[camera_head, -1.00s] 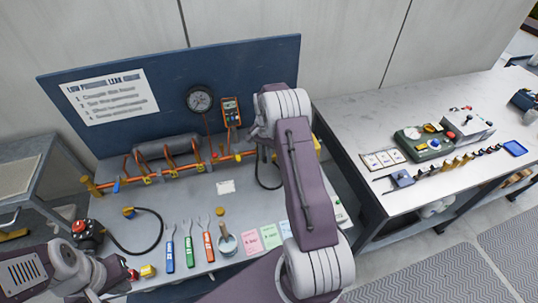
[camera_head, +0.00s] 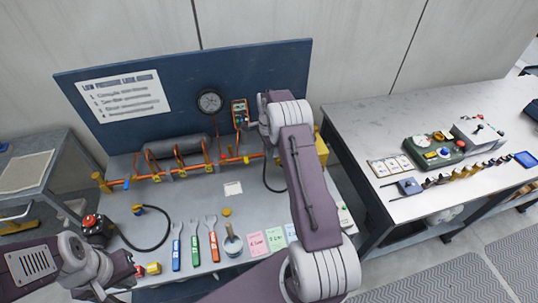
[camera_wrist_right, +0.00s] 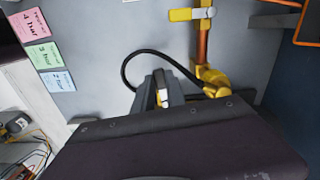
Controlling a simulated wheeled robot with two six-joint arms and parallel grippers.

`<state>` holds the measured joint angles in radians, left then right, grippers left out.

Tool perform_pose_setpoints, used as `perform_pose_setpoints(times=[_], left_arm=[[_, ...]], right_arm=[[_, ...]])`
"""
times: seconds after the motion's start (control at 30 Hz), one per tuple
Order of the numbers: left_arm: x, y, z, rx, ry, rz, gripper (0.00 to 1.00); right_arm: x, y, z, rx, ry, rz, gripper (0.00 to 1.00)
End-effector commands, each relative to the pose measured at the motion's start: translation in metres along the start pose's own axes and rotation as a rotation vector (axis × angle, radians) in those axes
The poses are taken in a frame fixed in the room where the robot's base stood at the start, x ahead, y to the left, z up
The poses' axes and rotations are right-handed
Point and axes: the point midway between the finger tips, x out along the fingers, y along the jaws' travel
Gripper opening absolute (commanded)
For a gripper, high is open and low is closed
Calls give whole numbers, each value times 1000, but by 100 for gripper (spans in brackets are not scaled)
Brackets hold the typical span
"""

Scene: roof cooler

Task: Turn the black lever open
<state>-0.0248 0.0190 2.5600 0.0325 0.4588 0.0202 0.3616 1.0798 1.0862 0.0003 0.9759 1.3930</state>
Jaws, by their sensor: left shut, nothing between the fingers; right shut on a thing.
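My right gripper (camera_wrist_right: 161,92) has dark grey fingers shut on a small pale and yellow part (camera_wrist_right: 162,98), beside a black hose. I cannot tell whether this part belongs to the black lever; no black lever shows clearly. A yellow fitting (camera_wrist_right: 213,82) joins the hose to a copper pipe (camera_wrist_right: 203,42) just right of the fingers. In the head view my right arm hides the right gripper and the pipe's right end. The orange pipe rig (camera_head: 200,166) runs along the bench back. My left gripper (camera_head: 108,292) is shut and empty at the bench's front left.
A red-topped device (camera_head: 92,226) stands at left. A second table (camera_head: 370,120) is at right.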

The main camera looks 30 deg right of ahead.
Motion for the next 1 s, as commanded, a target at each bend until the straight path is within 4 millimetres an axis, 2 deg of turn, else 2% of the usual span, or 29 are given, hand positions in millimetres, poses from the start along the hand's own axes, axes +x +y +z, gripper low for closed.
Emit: perform_pose_setpoints(times=[0.53,0.57,0.63,0.9,1.0], left_arm=[[0,0,0,0,0,0,0],[0,0,0,0,0,0,0],[0,0,0,0,0,0,0],[0,0,0,0,0,0,0],[2,0,0,0,0,0,0]], right_arm=[[-2,-3,-1,24,2,-5,0],[-2,-3,-1,24,2,-5,19],[-1,-2,-1,24,2,-5,38],[-1,-2,0,24,1,-2,38],[-6,-2,-1,24,1,-4,38]])
